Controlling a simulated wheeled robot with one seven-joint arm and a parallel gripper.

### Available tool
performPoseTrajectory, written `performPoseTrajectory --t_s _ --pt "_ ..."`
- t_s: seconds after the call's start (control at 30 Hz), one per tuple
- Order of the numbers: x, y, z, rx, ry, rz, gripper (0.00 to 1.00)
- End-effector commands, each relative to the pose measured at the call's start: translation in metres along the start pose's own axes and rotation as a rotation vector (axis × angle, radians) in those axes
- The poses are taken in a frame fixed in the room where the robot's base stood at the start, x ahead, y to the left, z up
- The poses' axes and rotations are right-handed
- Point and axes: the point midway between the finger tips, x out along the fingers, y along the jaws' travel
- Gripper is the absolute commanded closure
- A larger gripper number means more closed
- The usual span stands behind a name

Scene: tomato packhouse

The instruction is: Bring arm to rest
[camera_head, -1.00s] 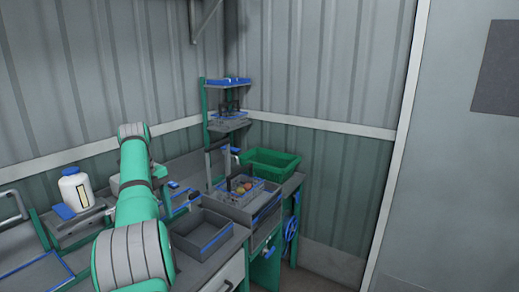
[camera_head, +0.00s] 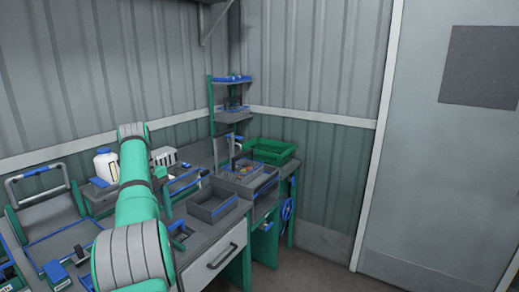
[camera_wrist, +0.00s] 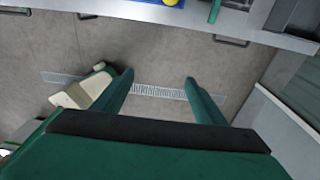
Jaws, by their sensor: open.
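My gripper (camera_wrist: 158,95) shows in the wrist view with its two green fingers spread wide apart and nothing between them. It hangs over the bare grey floor, with a drain grate (camera_wrist: 158,91) in view beyond the fingers. In the head view my green and grey arm reaches forward over the left part of the workbench, and it hides the gripper there.
The workbench (camera_head: 215,237) carries a grey tray (camera_head: 228,208), a green crate (camera_head: 290,150), a white bottle (camera_head: 106,165) and a rack (camera_head: 212,115). A door (camera_head: 430,170) stands at the right. A cream and green object (camera_wrist: 85,90) is on the floor.

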Motion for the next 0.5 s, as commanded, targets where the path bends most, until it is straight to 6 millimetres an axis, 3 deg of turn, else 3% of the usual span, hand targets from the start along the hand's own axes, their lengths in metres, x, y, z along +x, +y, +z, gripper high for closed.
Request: performPoseTrajectory --t_s 0.27,0.5 --pt "0.036 -0.014 0.010 -0.047 -0.024 -0.015 0.34" --pt "0.084 -0.034 0.020 -0.107 -0.057 -0.040 0.34"
